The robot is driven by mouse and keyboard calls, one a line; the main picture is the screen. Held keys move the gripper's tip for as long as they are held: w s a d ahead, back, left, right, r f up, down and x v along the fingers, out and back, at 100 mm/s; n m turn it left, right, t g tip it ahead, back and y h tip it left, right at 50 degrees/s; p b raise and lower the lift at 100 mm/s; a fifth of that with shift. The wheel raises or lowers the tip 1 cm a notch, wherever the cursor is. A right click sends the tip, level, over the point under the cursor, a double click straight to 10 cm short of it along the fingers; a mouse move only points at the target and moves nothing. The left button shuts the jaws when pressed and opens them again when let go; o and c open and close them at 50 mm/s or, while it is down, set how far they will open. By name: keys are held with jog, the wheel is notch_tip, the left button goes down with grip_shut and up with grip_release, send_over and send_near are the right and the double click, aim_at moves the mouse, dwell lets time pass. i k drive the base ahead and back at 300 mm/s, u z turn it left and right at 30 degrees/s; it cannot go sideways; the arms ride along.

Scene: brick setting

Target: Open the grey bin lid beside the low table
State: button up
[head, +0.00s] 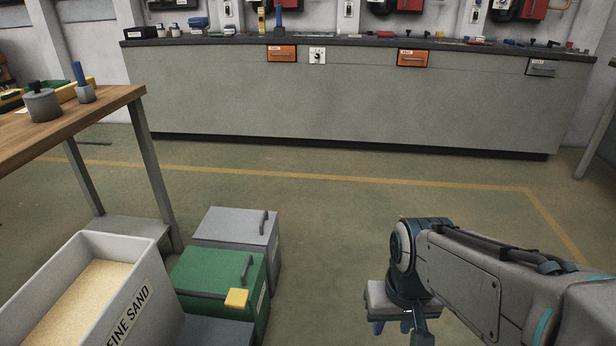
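The grey bin (237,240) stands on the floor beside the wooden-topped table (130,100), behind the green bin. Its grey lid (228,224) lies flat and shut, with a dark bar handle (264,223) near the right edge. My gripper (392,328) points down at the lower middle right, well to the right of the bins and apart from them. Its fingers are partly hidden by the wrist and cut by the frame's edge, so I cannot tell whether they are open.
A green bin (215,272) with a yellow block (236,298) at its front edge stands before the grey one. A fine sand box (150,290) is at the lower left. A long grey counter (340,100) lines the back. The middle floor is clear.

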aim_at(226, 225)
jog(key=i, duration=1.15)
jog(key=u, duration=0.45)
